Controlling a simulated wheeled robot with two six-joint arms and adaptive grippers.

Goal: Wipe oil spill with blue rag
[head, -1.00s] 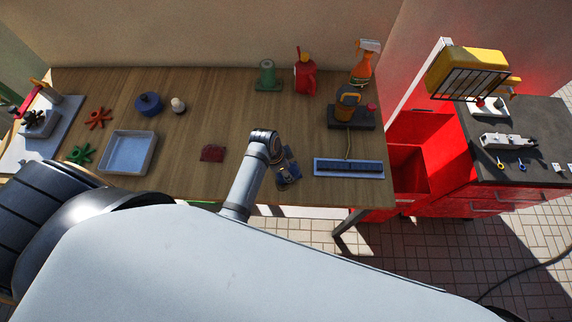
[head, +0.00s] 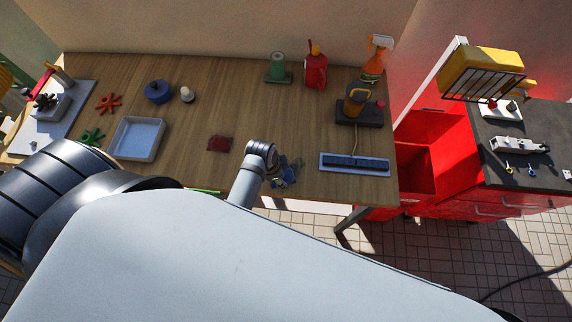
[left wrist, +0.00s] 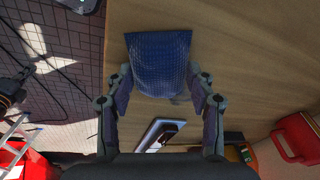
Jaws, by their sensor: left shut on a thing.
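My left gripper (head: 283,169) is at the front edge of the wooden bench, right of centre in the head view. In the left wrist view, the blue rag (left wrist: 160,62) lies beyond and between the fingers of the left gripper (left wrist: 160,90), which is shut on it. The rag looks textured and spread over the bench top close to its edge. A small dark smudge shows beside the rag's near edge; I cannot tell if it is oil or shadow. A dark red folded patch (head: 219,143) lies on the bench to the left of the gripper. My right gripper is not in view.
A tray with a dark blue bar (head: 354,170) lies right of the gripper. A yellow-black tool (head: 355,103), orange spray bottle (head: 375,58) and red bottle (head: 316,70) stand behind. A light tray (head: 120,151) is at left. The bench middle (head: 230,105) is mostly clear.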

